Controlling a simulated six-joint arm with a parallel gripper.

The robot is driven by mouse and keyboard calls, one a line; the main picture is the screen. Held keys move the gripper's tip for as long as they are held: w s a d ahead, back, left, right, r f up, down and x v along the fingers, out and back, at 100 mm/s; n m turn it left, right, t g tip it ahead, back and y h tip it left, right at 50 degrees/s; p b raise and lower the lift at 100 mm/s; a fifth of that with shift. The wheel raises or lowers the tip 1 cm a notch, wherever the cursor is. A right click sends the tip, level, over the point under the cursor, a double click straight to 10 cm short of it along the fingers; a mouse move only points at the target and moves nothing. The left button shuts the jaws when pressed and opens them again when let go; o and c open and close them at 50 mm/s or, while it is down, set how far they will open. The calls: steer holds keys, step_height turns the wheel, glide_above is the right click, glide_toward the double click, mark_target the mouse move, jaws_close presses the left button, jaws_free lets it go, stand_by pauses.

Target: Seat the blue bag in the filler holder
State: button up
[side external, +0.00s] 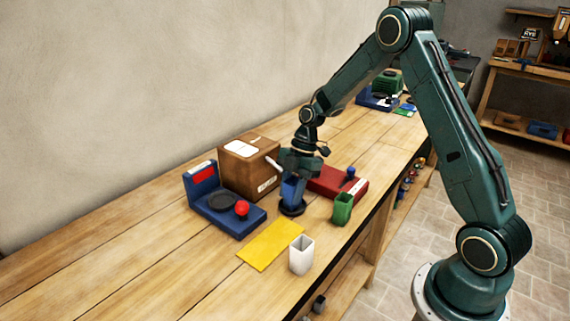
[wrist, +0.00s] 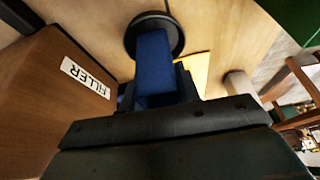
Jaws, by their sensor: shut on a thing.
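The blue bag (side external: 290,190) is held upright in my gripper (side external: 299,172), which is shut on its upper part. In the wrist view the bag (wrist: 153,62) stretches from between the dark fingers (wrist: 155,95) towards a round black holder (wrist: 133,40). In the side view this holder (side external: 293,211) stands on the bench directly under the bag. The bag's lower end is at or just over the holder's rim; I cannot tell whether it is inside. A cardboard box (side external: 243,170), labelled FILLER in the wrist view (wrist: 60,95), stands close to the left of my gripper.
A blue scale with a red knob (side external: 226,208) stands at left. A red device (side external: 338,184) and a green bag (side external: 342,209) are at right. A yellow sheet (side external: 268,247) and a white bag (side external: 301,256) are in front. The bench's left front is clear.

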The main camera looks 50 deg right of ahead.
steer(key=shift+r, duration=0.75)
stand_by(3.2)
steer(key=shift+f, duration=0.8)
stand_by(1.1)
steer(key=o, duration=0.7)
steer(key=shift+o, duration=0.2)
steer(key=v, duration=1.1)
stand_by(0.6)
